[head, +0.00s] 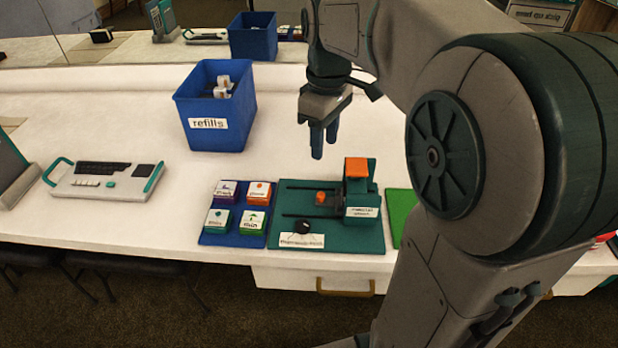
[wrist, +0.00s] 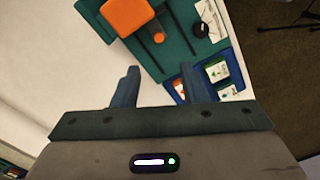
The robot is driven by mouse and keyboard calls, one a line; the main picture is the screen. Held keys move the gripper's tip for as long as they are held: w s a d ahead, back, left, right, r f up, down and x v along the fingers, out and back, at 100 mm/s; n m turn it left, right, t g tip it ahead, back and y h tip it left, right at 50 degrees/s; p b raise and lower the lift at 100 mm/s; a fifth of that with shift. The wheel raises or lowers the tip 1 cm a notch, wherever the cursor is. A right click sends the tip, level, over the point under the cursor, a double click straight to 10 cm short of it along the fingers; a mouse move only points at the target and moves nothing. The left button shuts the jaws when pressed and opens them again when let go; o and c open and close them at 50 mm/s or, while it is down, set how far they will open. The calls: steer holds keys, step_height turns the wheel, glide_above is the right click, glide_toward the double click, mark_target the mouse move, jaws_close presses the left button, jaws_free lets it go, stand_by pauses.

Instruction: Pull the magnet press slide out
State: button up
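The magnet press (head: 372,230) is a dark green base with a block at its right. The block has an orange top (head: 356,168) and a white label; the orange top also shows in the wrist view (wrist: 127,14). Two dark rails run left from the block. A small orange knob (head: 321,197), seemingly on the slide, sits between them close to the block; it shows in the wrist view (wrist: 158,37). The slide's body is mostly hidden. My gripper (head: 323,146) is above and behind the press, pointing down, open and empty. Its fingers (wrist: 156,88) are apart from the press.
A black dial (head: 302,227) stands at the base's front. A blue tray (head: 213,240) with several labelled blocks sits left of the press. A blue refills bin (head: 182,112) stands behind, a keyboard device (head: 100,182) farther left. A green panel (head: 400,208) lies right. The table between is clear.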

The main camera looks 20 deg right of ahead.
mark_target(321, 194)
step_height(321, 194, down, 14)
steer(key=b, duration=0.3)
steer(key=shift+w+f, duration=0.1)
steer(key=shift+f, duration=0.05)
